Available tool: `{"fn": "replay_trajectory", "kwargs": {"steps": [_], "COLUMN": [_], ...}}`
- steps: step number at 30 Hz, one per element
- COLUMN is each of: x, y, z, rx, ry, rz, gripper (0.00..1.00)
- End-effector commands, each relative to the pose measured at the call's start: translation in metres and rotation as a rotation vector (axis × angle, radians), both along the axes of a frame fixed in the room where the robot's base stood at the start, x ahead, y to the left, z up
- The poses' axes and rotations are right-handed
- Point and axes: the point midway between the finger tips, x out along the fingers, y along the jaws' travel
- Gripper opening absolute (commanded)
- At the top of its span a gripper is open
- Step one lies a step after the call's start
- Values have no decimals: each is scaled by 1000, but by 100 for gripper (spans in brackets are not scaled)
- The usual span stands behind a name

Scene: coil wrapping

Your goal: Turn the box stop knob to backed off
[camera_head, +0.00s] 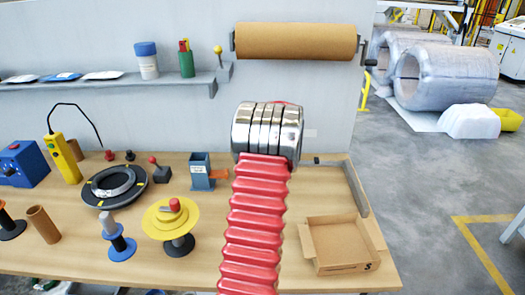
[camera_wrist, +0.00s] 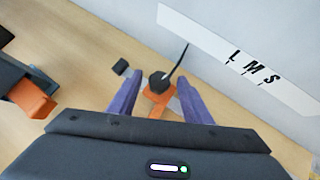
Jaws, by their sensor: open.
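The box stop knob (camera_wrist: 158,80) shows in the wrist view as a dark knob with a thin dark lever pointing up and right. It sits over an orange piece (camera_wrist: 159,102) on the wooden bench. My gripper (camera_wrist: 157,76) is open, with one purple-blue finger on each side of the knob. I cannot tell whether either finger touches it. In the head view my red arm and its metal wrist hide my gripper and the knob.
A white strip marked L, M, S (camera_wrist: 245,62) lies behind the knob. A small black block (camera_wrist: 120,67) is left of it. An open cardboard box (camera_head: 340,247) lies at the bench's front right. A blue holder with an orange part (camera_head: 201,172) stands left of my arm.

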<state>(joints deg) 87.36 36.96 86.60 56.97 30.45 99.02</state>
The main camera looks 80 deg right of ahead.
Motion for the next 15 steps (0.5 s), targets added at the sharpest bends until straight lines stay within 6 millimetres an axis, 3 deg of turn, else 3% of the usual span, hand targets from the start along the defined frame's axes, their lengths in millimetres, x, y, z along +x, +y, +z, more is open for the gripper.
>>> {"fn": "replay_trajectory", "kwargs": {"steps": [15], "x": [0], "y": [0], "z": [0], "rx": [0], "ry": [-1], "rz": [1], "gripper": [13]}}
